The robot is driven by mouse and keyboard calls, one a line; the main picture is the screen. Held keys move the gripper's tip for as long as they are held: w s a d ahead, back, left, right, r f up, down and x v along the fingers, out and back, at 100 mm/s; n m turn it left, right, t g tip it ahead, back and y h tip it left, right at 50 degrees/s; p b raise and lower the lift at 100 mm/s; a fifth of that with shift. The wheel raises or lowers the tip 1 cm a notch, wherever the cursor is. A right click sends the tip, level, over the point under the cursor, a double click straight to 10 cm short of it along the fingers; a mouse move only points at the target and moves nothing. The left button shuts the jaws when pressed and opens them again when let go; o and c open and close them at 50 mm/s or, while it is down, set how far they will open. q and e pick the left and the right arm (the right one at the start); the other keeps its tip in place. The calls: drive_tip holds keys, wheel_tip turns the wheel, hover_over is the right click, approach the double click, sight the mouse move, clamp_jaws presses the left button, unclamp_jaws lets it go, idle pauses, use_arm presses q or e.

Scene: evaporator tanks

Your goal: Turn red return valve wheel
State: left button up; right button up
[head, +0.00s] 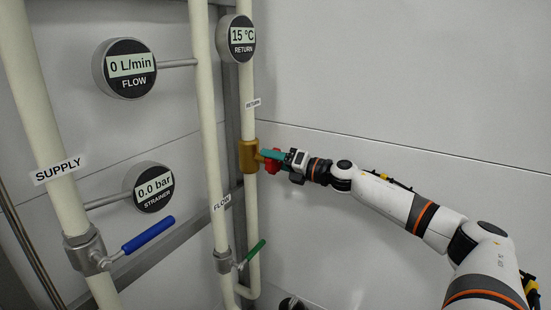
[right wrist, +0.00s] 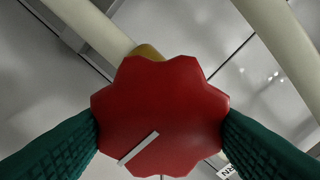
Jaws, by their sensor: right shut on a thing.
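The red return valve wheel (right wrist: 160,112) fills the middle of the right wrist view, its scalloped rim between the two green fingers. A pale line marks its face, slanting from lower left to upper right. In the head view the wheel (head: 272,166) is partly hidden behind my right gripper (head: 270,156). It sits on a brass valve body (head: 249,157) on the return pipe. My right gripper is shut on the wheel, a finger at each side of it. My left gripper is not in view.
The supply pipe (head: 40,125) with a blue lever (head: 148,235) stands at left. The flow pipe (head: 208,120) with a green lever (head: 254,253) stands left of the return pipe. Gauges read 0 L/min, 0.0 bar and 15 °C. The wall at right is bare.

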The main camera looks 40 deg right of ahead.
drive_tip(key=m+p, duration=0.1)
drive_tip(key=m, duration=0.2)
drive_tip(key=shift+d+r+m, duration=0.1)
drive_tip(key=shift+m, duration=0.3)
drive_tip(key=m+p, duration=0.2)
drive_tip(key=m, duration=0.1)
drive_tip(key=shift+m, duration=0.3)
drive_tip(key=m+p, duration=0.3)
drive_tip(key=m, duration=0.1)
drive_tip(key=shift+m, duration=0.3)
drive_tip(key=m+p, duration=0.1)
drive_tip(key=m, duration=0.2)
drive_tip(key=shift+f+m+p, duration=0.25)
drive_tip(key=shift+m+p, duration=0.05)
drive_tip(key=shift+p, duration=0.1)
drive_tip(key=m, duration=0.2)
drive_tip(key=shift+f+m, duration=0.15)
drive_tip(key=shift+m, duration=0.15)
drive_tip(key=m, duration=0.4)
drive_tip(key=shift+f+m, duration=0.1)
drive_tip(key=shift+m, duration=0.2)
drive_tip(key=m, duration=0.4)
drive_tip(key=shift+a, duration=0.25)
drive_tip(key=shift+a+m, duration=0.1)
drive_tip(key=shift+m, duration=1.6)
